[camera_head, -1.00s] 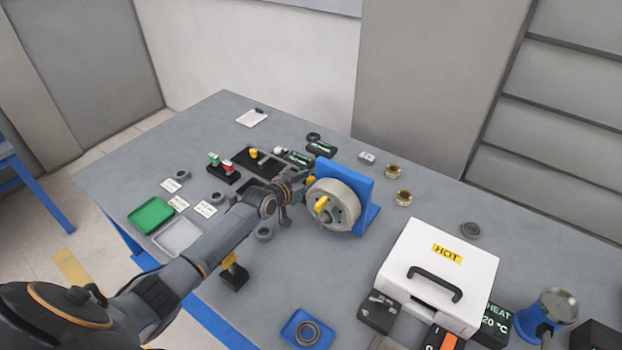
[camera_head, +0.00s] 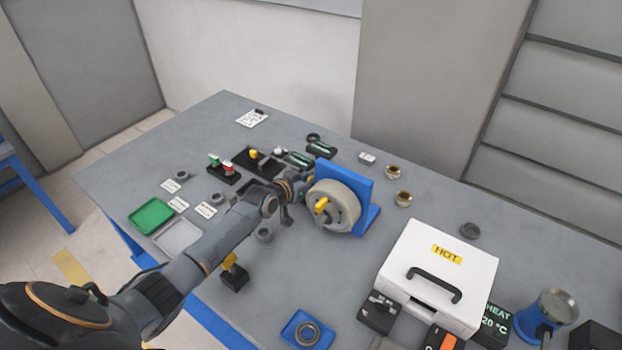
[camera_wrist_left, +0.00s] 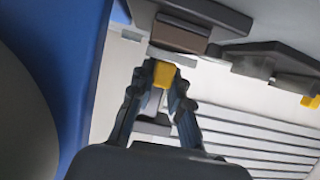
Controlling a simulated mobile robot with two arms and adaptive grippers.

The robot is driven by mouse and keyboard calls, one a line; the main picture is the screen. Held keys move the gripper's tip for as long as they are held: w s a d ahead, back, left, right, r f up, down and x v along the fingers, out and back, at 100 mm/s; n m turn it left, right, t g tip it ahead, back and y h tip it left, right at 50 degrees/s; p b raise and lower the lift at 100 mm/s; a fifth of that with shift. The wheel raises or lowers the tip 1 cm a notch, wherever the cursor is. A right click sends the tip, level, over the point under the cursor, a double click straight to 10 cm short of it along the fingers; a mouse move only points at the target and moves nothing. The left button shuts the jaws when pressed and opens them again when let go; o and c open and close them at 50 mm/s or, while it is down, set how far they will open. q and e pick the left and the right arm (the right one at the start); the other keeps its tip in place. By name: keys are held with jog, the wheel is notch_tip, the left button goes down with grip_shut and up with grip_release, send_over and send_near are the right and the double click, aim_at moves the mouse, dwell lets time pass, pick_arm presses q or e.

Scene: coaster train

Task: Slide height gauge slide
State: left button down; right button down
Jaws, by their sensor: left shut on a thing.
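In the left wrist view my left gripper (camera_wrist_left: 162,92) is shut on a small yellow block (camera_wrist_left: 164,74), taken to be the gauge slide's grip. The block sits just below a dark, brown-faced piece (camera_wrist_left: 178,36) of a fixture. Whether the two touch is unclear. In the head view the left gripper (camera_head: 303,183) is beside the upright blue plate, and my arm hides much of what it holds. My right gripper is in neither current view.
A blue upright plate (camera_head: 361,188) carries a grey wheel (camera_head: 343,207) right beside the gripper. Behind stand a black base (camera_head: 240,159) and small displays (camera_head: 321,149). A white box marked HOT (camera_head: 414,256) stands front right. The table's back left is fairly clear.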

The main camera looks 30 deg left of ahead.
aim_at(311, 177)
pick_arm(q)
notch_tip(311, 177, up, 4)
jog(key=p, duration=0.2)
jog(key=shift+r+p, duration=0.1)
jog(key=shift+p, duration=0.2)
jog(key=shift+w, duration=0.1)
jog(key=c, duration=1.2)
grip_release()
jog(key=shift+s, duration=0.2)
jog(key=shift+s, duration=0.25)
jog(key=v, duration=1.1)
jog(key=shift+s+a+r, duration=0.1)
jog(key=shift+s, duration=0.05)
